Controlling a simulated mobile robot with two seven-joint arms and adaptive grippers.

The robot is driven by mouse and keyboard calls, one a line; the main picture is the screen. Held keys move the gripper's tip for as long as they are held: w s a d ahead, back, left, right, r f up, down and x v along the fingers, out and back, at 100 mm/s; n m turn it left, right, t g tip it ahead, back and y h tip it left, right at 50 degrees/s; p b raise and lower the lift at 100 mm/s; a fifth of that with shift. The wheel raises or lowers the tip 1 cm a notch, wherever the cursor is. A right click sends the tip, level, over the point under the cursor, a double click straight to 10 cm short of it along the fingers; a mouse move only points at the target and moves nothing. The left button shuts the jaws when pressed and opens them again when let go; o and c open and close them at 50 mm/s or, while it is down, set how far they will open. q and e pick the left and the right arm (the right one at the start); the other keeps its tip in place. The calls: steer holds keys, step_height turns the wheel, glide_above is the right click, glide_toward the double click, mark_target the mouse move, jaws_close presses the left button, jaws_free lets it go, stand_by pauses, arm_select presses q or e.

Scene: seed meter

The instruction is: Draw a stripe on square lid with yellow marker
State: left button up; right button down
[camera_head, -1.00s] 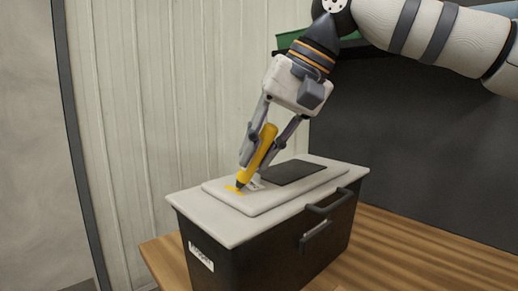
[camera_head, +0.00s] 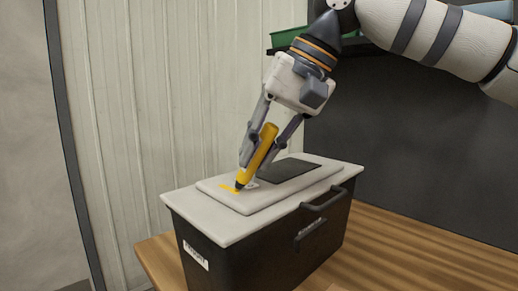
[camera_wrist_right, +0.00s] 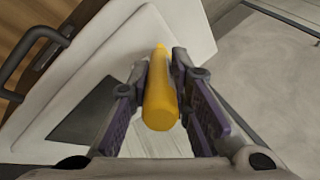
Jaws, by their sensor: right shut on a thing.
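My right gripper (camera_head: 257,160) is shut on the yellow marker (camera_head: 262,149). A yellow mark (camera_head: 228,188) shows on the lid just left of the tip. The pale lid is a raised panel on top of a dark box (camera_head: 250,259). My left gripper is not in view.
A dark flat patch (camera_head: 288,170) lies on the lid behind the marker. The box has a dark handle (camera_head: 324,199) on its right side and stands on a wooden table (camera_head: 400,250). A green bin (camera_head: 288,38) sits on a shelf behind my arm.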

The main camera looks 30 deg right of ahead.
steer(key=shift+s, duration=0.15)
steer(key=shift+s+d, duration=0.1)
steer(key=shift+s, duration=0.05)
steer(key=shift+r, duration=3)
